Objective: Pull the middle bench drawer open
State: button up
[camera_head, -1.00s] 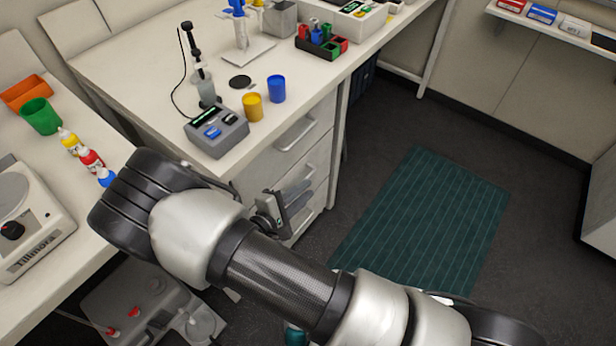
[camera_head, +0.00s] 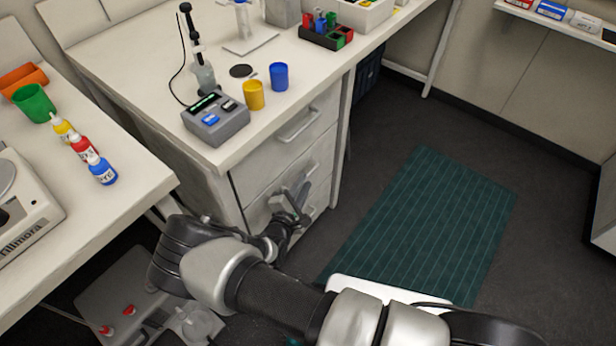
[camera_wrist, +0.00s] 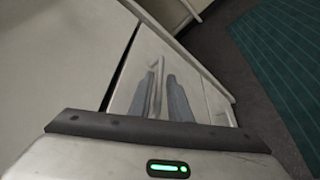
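The middle drawer (camera_head: 318,160) is in the white cabinet under the bench, between a top and a bottom drawer. Its front looks flush with the cabinet. My gripper (camera_head: 297,198) is at this drawer front in the head view and covers most of its handle. In the wrist view the two grey fingers (camera_wrist: 160,96) point at the drawer front (camera_wrist: 140,58). The pale bar handle (camera_wrist: 157,78) shows between them, with a gap between the fingers. Whether either finger touches the handle I cannot tell.
The top drawer handle (camera_head: 298,126) is just above my gripper. The bench top (camera_head: 150,70) carries a small grey device (camera_head: 216,122), a yellow cup (camera_head: 254,95) and a blue cup (camera_head: 279,76). A side table with bottles is at left. The floor around the green mat (camera_head: 430,225) is clear.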

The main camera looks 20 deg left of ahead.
jog(key=b+x, duration=0.1)
jog(key=x, duration=0.4)
grip_shut()
